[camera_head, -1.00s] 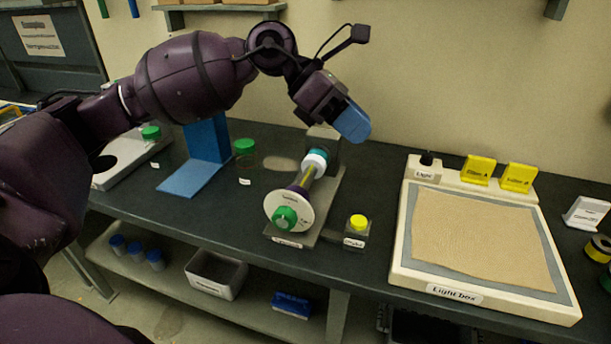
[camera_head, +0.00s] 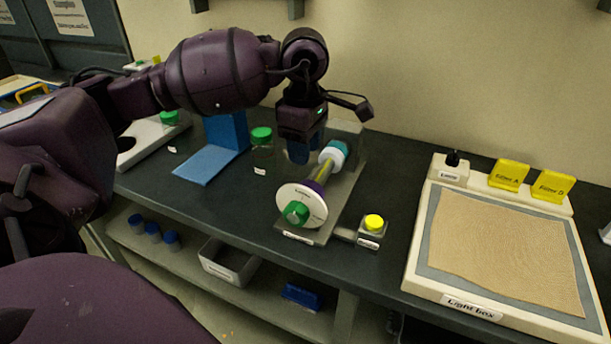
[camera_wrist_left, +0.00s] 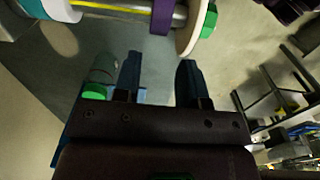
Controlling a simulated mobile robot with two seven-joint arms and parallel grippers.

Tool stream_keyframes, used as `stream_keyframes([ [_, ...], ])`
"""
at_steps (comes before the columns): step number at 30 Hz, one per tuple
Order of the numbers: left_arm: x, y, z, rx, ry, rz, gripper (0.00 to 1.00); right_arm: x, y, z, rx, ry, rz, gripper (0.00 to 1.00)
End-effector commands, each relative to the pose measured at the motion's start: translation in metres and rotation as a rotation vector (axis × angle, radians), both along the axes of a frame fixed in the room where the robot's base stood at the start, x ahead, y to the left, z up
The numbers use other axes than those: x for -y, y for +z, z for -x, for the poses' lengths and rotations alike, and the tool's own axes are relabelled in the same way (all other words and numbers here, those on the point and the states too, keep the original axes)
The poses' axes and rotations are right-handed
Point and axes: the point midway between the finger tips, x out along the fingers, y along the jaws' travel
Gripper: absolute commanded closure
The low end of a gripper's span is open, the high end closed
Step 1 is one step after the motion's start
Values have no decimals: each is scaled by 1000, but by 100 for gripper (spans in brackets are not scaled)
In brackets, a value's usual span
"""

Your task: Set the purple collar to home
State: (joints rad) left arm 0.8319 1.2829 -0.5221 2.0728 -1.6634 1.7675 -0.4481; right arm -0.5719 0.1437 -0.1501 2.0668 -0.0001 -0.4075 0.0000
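The screw expeller (camera_head: 325,172) stands on the dark bench, with a shaft carrying a yellow line, a white ring (camera_head: 333,154) and teal part at the far end, and a white disc (camera_head: 302,208) with a green knob (camera_head: 296,212) at the near end. The purple collar (camera_head: 315,186) sits on the shaft close behind the disc; the left wrist view also shows the collar (camera_wrist_left: 163,14). My left gripper (camera_head: 303,150) points down beside the shaft's far part. In the left wrist view the gripper (camera_wrist_left: 158,75) is open and empty, its blue fingers apart from the collar. My right gripper is out of view.
A small block with a yellow button (camera_head: 373,222) stands right of the expeller. A green-lidded jar (camera_head: 261,150) and blue stand (camera_head: 212,160) are to the left. A light box (camera_head: 425,270) fills the bench's right.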

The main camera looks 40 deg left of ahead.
Motion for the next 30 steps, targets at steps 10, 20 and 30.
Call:
stream_keyframes([
  [10,1,-57,0,-2,1,3,62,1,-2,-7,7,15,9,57],
  [20,1,-72,0,0,0,2,62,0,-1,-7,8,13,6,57],
  [30,1,-71,0,1,0,3,83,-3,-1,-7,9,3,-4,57],
])
